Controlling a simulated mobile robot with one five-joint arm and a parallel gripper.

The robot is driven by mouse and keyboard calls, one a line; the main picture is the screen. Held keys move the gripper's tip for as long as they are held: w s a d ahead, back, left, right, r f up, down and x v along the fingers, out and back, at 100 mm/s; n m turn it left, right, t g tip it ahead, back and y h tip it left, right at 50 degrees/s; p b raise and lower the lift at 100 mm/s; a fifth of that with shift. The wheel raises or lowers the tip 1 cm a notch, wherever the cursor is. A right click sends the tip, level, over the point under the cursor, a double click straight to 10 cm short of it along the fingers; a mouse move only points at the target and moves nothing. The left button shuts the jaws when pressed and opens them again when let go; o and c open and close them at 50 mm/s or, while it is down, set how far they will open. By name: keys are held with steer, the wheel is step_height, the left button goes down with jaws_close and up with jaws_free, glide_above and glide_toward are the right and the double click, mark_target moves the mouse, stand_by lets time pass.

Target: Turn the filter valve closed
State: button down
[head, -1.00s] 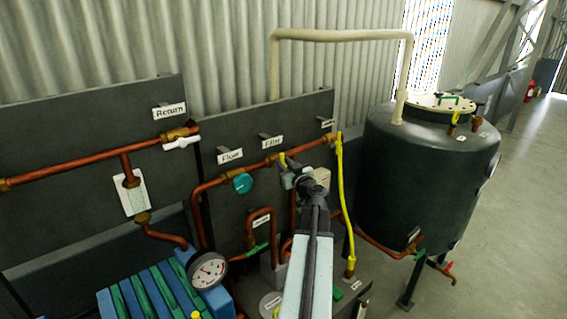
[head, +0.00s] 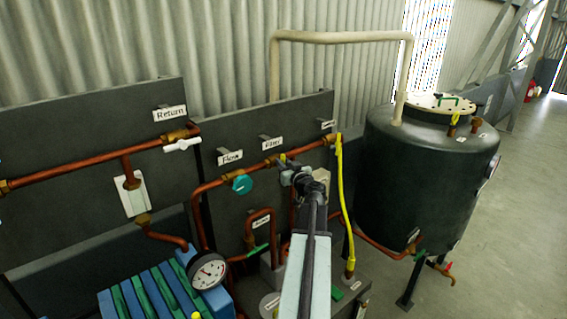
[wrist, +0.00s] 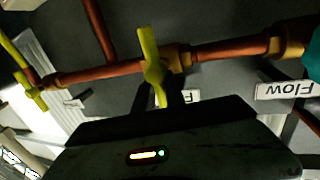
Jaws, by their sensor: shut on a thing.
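The filter valve's yellow lever (wrist: 151,58) sits on the copper pipe, and in the wrist view it stands roughly crosswise to the pipe. My gripper (wrist: 168,97) is shut on the lower end of this lever. Its dark fingers hide part of the lever's end. In the head view only a small yellow tip of the filter valve (head: 283,158) shows beside my gripper (head: 288,168), below the Filter label (head: 271,143). My arm and gripper cover the rest.
A teal flow valve knob (head: 242,184) sits left on the same pipe. Below are more copper pipes and a pressure gauge (head: 208,271). A dark tank (head: 425,185) stands right. The grey panel (head: 230,135) is close behind.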

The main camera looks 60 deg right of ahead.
steer(key=c, duration=1.7)
jaws_free()
steer(key=v, duration=0.7)
steer(key=shift+s+a, duration=0.25)
steer(key=shift+s, duration=0.05)
